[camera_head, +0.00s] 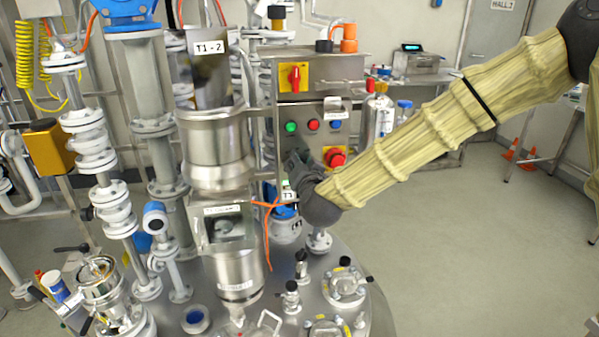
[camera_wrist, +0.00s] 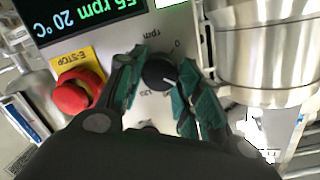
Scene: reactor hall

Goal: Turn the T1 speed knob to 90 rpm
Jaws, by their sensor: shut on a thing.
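The T1 speed knob (camera_wrist: 157,73) is black with a white pointer line and sits on the grey control panel (camera_wrist: 187,22). In the wrist view my gripper (camera_wrist: 162,84) has its green-padded fingers on both sides of the knob, shut on it. The pointer line points to the lower right of that picture. A 0 and "rpm" are printed near the knob; other scale marks are partly hidden. The display (camera_wrist: 85,18), seen upside down, appears to read 55 rpm and 20 °C. In the head view my gripper (camera_head: 298,168) is at the panel and hides the knob.
A red E-stop button (camera_wrist: 75,92) on a yellow plate is close beside my finger. Green (camera_head: 291,127), red (camera_head: 313,125) and blue (camera_head: 335,124) buttons and a red rotary switch (camera_head: 294,77) are above. A steel vessel (camera_head: 218,150) stands left of the panel. Open floor lies right.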

